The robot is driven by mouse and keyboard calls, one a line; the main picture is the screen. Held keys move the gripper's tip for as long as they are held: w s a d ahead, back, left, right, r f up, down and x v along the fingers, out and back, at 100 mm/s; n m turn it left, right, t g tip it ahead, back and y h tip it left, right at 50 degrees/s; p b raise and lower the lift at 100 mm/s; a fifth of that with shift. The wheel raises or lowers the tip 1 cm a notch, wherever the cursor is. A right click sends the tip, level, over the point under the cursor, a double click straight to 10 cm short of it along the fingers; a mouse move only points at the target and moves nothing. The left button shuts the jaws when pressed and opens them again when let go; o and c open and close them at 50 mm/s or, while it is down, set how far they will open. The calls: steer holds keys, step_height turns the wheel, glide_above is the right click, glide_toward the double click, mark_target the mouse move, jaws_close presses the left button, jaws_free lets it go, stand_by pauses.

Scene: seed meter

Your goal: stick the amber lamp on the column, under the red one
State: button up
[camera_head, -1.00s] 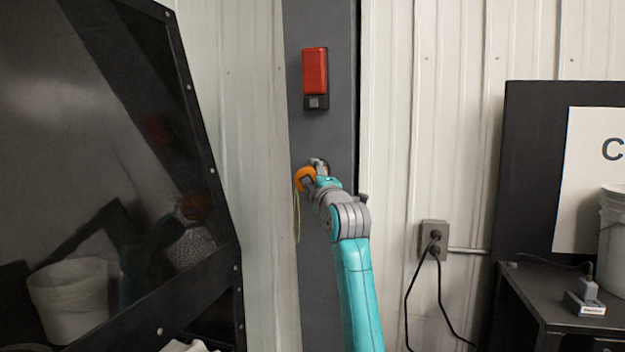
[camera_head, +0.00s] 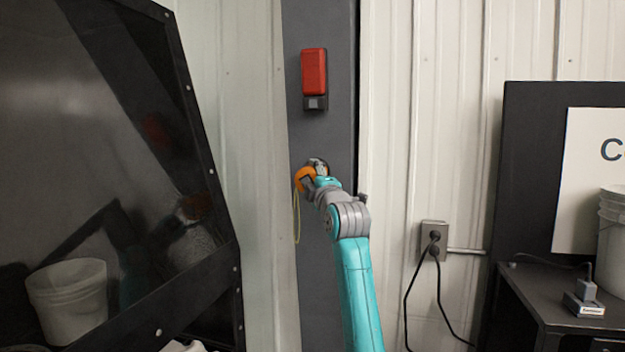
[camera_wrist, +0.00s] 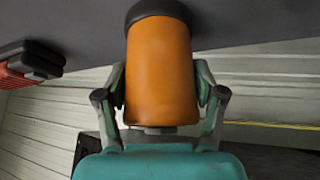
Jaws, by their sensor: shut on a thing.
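The red lamp (camera_head: 314,72) is fixed on the dark grey column (camera_head: 322,135), with a black base at its lower end. It also shows at the left of the wrist view (camera_wrist: 18,76). The amber lamp (camera_wrist: 160,72) is an orange cylinder with a dark base at its far end. My gripper (camera_wrist: 160,95) is shut on it, one finger on each side. In the head view the amber lamp (camera_head: 304,178) is partly hidden by my gripper (camera_head: 317,172), in front of the column and below the red lamp. The dark base is at the column face; I cannot tell whether it touches.
A dark glossy panel (camera_head: 110,150) stands at the left. A wall outlet (camera_head: 433,236) with black cords is right of the column. A dark table (camera_head: 560,292) with a small device is at the far right. A yellow cord (camera_head: 298,215) hangs below the gripper.

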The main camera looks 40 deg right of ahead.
steer(key=o, duration=1.2)
steer(key=shift+s, duration=0.1)
steer(key=a+v, duration=0.1)
steer(key=v, duration=0.8)
steer(key=w+a+v, duration=0.1)
steer(key=a+v, duration=0.1)
steer(key=v, duration=0.6)
steer(key=shift+s+a, duration=0.3)
steer(key=shift+a, duration=0.1)
steer(key=shift+r, duration=0.1)
